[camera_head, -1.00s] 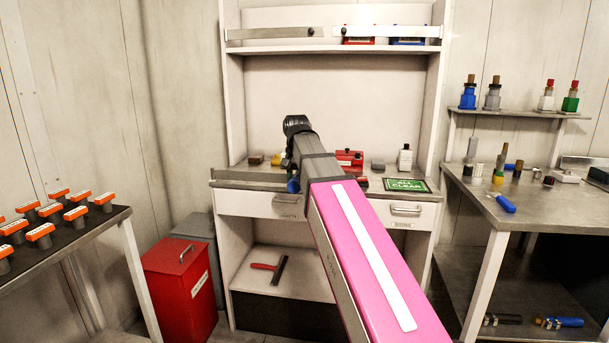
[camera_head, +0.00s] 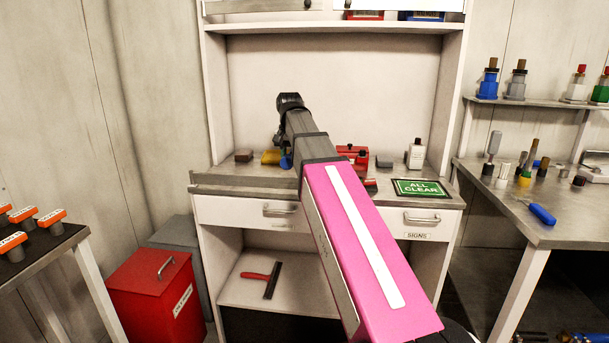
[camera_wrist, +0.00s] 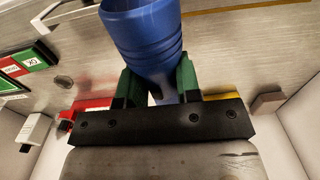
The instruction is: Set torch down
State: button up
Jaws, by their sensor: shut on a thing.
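The torch, a blue ribbed cylinder (camera_wrist: 145,30), fills the top middle of the wrist view. My gripper (camera_wrist: 158,82) is shut on it, with a green-padded finger on each side. In the head view only a small blue part of the torch (camera_head: 286,161) shows beside my arm, over or in front of the cabinet counter (camera_head: 235,182). My arm hides most of the gripper there. I cannot tell whether the torch touches the counter.
The counter holds a brown block (camera_head: 244,155), a yellow item (camera_head: 270,158), a red box (camera_head: 354,155), a white bottle (camera_head: 416,155) and a green ALL CLEAR sign (camera_head: 422,188). A red bin (camera_head: 155,295) stands at left.

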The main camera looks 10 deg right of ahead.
jog(key=w+d+f, duration=0.1)
jog(key=d, duration=0.1)
jog(key=w+d+f, duration=0.2)
jog(key=d+f, duration=0.1)
jog(key=shift+w+d, duration=0.2)
jog(key=shift+d, duration=0.15)
jog(key=shift+f, duration=2)
jog(key=shift+f, duration=0.15)
jog(key=o, duration=1)
jog(key=shift+o, duration=0.2)
notch_tip(320, 180, up, 12)
